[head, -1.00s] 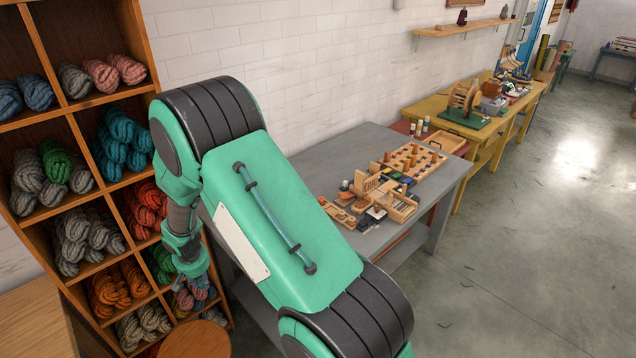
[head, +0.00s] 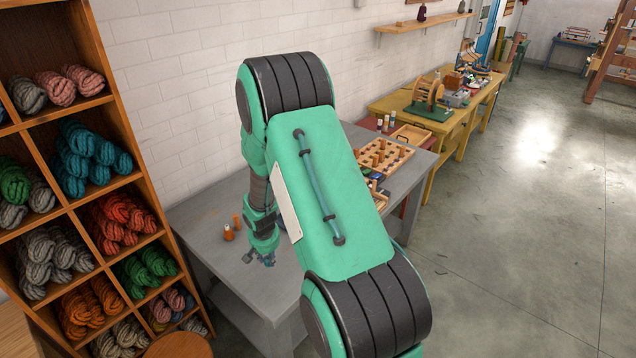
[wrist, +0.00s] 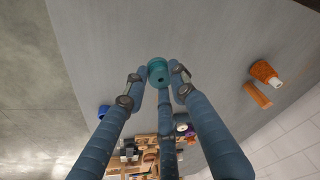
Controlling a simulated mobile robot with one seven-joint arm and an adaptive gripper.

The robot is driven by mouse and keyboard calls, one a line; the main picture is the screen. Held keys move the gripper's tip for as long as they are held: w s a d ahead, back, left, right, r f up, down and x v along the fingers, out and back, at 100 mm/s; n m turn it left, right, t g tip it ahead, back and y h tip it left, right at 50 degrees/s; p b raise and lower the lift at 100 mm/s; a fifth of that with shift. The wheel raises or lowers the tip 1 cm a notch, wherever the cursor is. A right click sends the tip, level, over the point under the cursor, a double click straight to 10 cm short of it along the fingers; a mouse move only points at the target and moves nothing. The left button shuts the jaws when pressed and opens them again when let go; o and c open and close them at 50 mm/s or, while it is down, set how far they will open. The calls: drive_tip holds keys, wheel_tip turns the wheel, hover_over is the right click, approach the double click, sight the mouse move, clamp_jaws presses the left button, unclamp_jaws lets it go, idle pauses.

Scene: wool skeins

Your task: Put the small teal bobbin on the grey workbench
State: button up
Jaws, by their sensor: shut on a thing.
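The small teal bobbin (wrist: 159,74) shows in the wrist view between my fingertips. My gripper (wrist: 160,80) is shut on it. Behind it in that view is the grey surface of the workbench (wrist: 205,35); I cannot tell whether the bobbin touches it. In the head view my gripper (head: 267,259) hangs over the front left part of the grey workbench (head: 200,215). The bobbin cannot be made out clearly there. My arm hides the middle of the bench.
An orange bobbin (head: 228,232) and a small orange-brown piece (head: 237,220) stand on the bench left of my gripper. A wooden peg board (head: 385,155) is at the bench's far end. The wool shelf (head: 90,190) stands at left.

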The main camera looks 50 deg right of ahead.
drive_tip(key=shift+m, duration=0.8)
drive_tip(key=s+d, duration=0.3)
drive_tip(key=d, duration=0.1)
drive_tip(key=s+d, duration=0.4)
drive_tip(key=w+d, duration=0.2)
drive_tip(key=w, duration=0.2)
drive_tip(key=w+d+f, duration=0.1)
drive_tip(key=w+d, duration=0.2)
drive_tip(key=w, duration=0.1)
drive_tip(key=w+d, duration=0.3)
drive_tip(key=w, duration=0.1)
drive_tip(key=shift+w+d+f+b, duration=0.1)
drive_tip(key=shift+w+f+b, duration=0.1)
drive_tip(key=shift+w+b, duration=0.2)
drive_tip(key=shift+w+d, duration=0.15)
drive_tip(key=shift+w, duration=0.05)
drive_tip(key=shift+w+f, duration=0.1)
drive_tip(key=shift+f, duration=0.25)
drive_tip(key=shift+f+b, duration=0.45)
drive_tip(key=shift+f, duration=1)
